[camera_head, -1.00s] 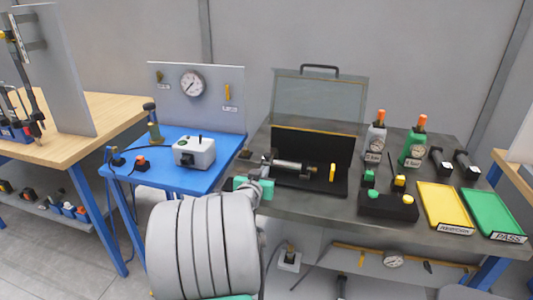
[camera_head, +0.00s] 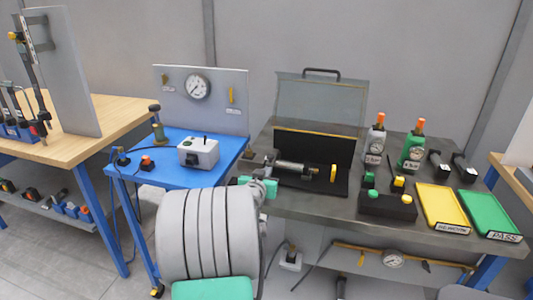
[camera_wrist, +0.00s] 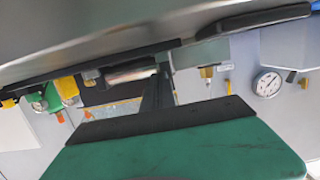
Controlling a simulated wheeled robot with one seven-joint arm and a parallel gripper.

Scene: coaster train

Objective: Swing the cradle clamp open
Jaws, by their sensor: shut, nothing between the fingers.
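A metal cylinder (camera_head: 292,166) lies across the black cradle base (camera_head: 310,184) on the dark bench, in front of an upright black panel. A round yellow part (camera_head: 333,173) stands at its right end. It is too small to tell which part is the clamp or how it is set. My gripper (camera_head: 270,160) is small and dark at the cylinder's left end, shut and empty; I cannot tell whether it touches anything. The wrist view shows the cylinder (camera_wrist: 130,74) upside down, partly hidden behind dark parts. My grey and green arm covers the bench's front left.
A blue table (camera_head: 150,175) with a grey box (camera_head: 198,153) stands left. Right of the cradle are a black button box (camera_head: 387,205), two bottles (camera_head: 413,150), a yellow tray (camera_head: 442,207) and a green tray (camera_head: 490,212). A lidded clear case (camera_head: 320,103) stands behind.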

